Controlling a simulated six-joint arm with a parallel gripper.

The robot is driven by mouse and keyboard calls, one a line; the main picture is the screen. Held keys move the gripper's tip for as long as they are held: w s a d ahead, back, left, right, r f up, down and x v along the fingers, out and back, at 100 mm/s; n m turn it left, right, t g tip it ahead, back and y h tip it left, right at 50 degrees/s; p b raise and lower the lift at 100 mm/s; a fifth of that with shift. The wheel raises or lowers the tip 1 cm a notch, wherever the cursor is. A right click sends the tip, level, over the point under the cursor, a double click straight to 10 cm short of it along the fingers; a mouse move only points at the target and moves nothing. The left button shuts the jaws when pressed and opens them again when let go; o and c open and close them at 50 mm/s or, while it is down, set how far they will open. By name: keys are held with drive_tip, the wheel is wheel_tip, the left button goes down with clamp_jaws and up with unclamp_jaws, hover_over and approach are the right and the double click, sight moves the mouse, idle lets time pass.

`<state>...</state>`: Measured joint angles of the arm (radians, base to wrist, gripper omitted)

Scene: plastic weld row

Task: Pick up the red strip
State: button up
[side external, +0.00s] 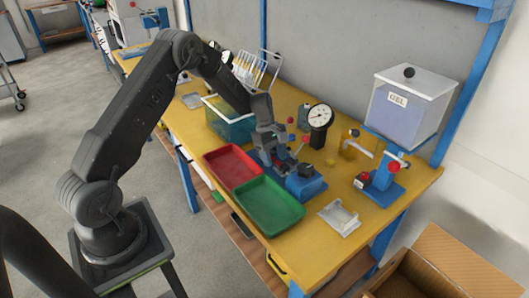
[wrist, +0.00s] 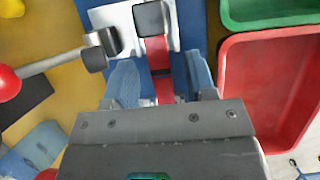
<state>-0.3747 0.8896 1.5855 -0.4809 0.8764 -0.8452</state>
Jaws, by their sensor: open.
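The red strip (wrist: 157,50) lies on a white plate on the blue fixture (wrist: 98,12) in the wrist view. My gripper (wrist: 160,72) is open, with one blue-grey finger on each side of the strip and a visible gap to each. The lower end of the strip is hidden by the gripper body. In the side external view my gripper (side external: 272,148) is down at the blue fixture (side external: 305,184), and the strip cannot be made out clearly there.
A toggle lever with a red knob (wrist: 5,82) reaches in from the left of the wrist view. A red tray (side external: 232,167) and a green tray (side external: 269,206) sit in front of the fixture. A dial gauge (side external: 320,117) stands behind. A teal bin (side external: 230,126) is left of it.

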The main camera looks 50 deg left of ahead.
sight(274, 159)
drive_tip(key=shift+c, duration=0.2)
clamp_jaws()
drive_tip(key=shift+r, duration=0.1)
wheel_tip(274, 159, up, 10)
idle(0.6)
